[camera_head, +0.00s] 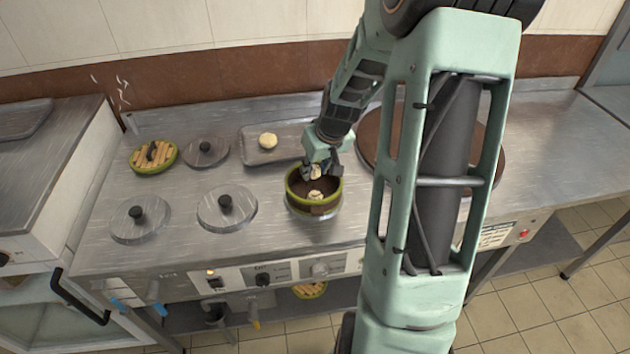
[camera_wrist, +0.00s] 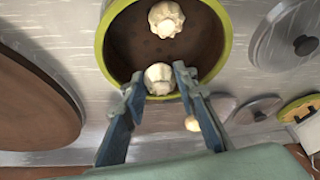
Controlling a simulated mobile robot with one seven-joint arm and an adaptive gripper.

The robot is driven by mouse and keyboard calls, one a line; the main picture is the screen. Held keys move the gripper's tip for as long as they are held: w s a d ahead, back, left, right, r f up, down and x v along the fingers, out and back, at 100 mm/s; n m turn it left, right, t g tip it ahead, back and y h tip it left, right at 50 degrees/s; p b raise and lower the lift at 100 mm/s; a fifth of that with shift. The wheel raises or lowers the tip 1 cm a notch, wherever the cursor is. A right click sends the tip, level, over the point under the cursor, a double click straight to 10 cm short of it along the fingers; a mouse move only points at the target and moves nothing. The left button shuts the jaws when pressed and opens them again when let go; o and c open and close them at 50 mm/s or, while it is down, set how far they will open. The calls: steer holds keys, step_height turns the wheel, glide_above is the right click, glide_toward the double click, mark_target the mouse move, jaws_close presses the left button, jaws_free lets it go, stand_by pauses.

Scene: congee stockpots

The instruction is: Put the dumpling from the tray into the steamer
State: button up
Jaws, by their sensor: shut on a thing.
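The steamer (camera_head: 292,197) is an open round basket with a green rim and brown floor; in the wrist view its rim (camera_wrist: 104,50) shows around the dumplings. My gripper (camera_head: 321,172) is over its far part, shut on a pale dumpling (camera_wrist: 160,79) held between the fingertips. I cannot tell whether this dumpling touches the floor. Another dumpling (camera_head: 315,197) lies inside the steamer, nearer the front; it also shows in the wrist view (camera_wrist: 166,19). The grey tray (camera_head: 287,153) lies behind and left of the steamer with one dumpling (camera_head: 268,140) on it.
Two metal lids (camera_head: 227,212) (camera_head: 140,222) lie left of the steamer, a third lid (camera_head: 206,155) farther back. A slatted green-rimmed steamer lid (camera_head: 154,160) lies at the back left. A large brown round surface (camera_head: 371,140) is close on the right.

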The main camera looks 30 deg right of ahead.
mark_target(317, 175)
steer(key=shift+f+b, duration=0.9)
steer(key=shift+f, duration=0.7)
steer(key=shift+f, duration=0.3)
steer(key=o, duration=0.6)
steer(key=shift+r, duration=0.1)
steer(key=shift+o, duration=0.2)
steer(key=shift+r, duration=0.5)
steer(key=p+v, duration=0.2)
steer(key=v, duration=0.9)
steer(key=shift+r, duration=0.2)
